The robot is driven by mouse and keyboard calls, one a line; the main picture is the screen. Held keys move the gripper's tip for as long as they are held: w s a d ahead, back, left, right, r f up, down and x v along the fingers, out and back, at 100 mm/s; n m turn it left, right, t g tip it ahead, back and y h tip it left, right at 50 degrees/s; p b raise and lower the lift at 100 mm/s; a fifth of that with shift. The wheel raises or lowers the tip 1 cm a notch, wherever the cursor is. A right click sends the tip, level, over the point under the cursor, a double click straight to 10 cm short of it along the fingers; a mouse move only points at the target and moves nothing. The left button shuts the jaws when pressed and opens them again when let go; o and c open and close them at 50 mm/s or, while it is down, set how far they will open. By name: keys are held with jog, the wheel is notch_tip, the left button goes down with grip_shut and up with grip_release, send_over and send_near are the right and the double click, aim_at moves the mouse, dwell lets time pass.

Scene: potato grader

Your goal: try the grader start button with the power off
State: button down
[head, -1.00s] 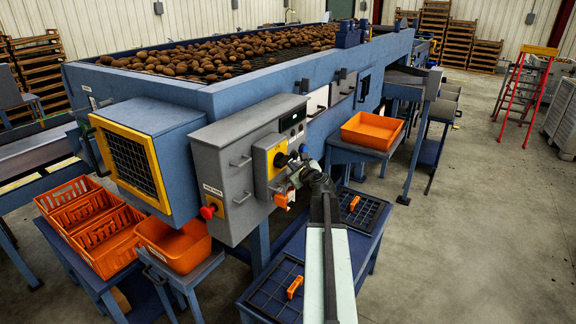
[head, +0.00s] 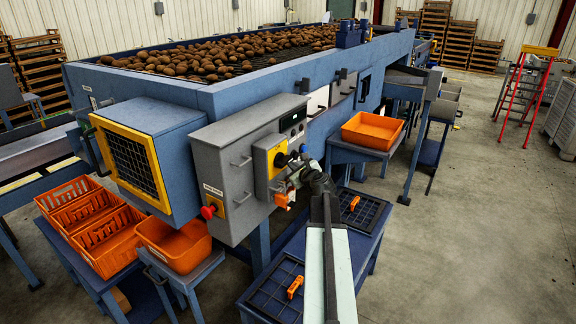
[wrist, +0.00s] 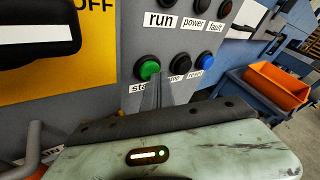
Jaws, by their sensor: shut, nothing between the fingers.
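The green start button (wrist: 148,69) sits on the grey control panel, its label partly hidden by my fingers. My gripper (wrist: 161,84) is shut and empty, its tips just below and right of the green button; I cannot tell whether they touch it. In the head view my gripper (head: 294,176) is at the front of the grader cabinet (head: 222,170). A black button (wrist: 180,64) and a blue button (wrist: 205,58) are to the right. The power lamp (wrist: 197,8) looks dark. A black switch handle (wrist: 40,32) lies on a yellow plate marked OFF.
A red knob (head: 208,212) is low on the cabinet's left side. An orange crate (head: 371,131) stands to the right, and more orange bins (head: 172,245) stand at the lower left. A blue table (head: 335,243) lies below my arm. The floor at right is open.

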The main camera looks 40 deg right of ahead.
jog(key=shift+w+a, duration=0.15)
jog(key=shift+w, duration=0.25)
jog(key=shift+r, duration=0.1)
jog(key=shift+s, duration=0.2)
jog(key=s, duration=0.2)
jog(key=s+d, duration=0.1)
jog(key=s, duration=0.2)
jog(key=shift+s+d+f, duration=0.2)
jog(key=shift+s+d, duration=0.05)
jog(key=shift+s, duration=0.1)
dwell(0.7)
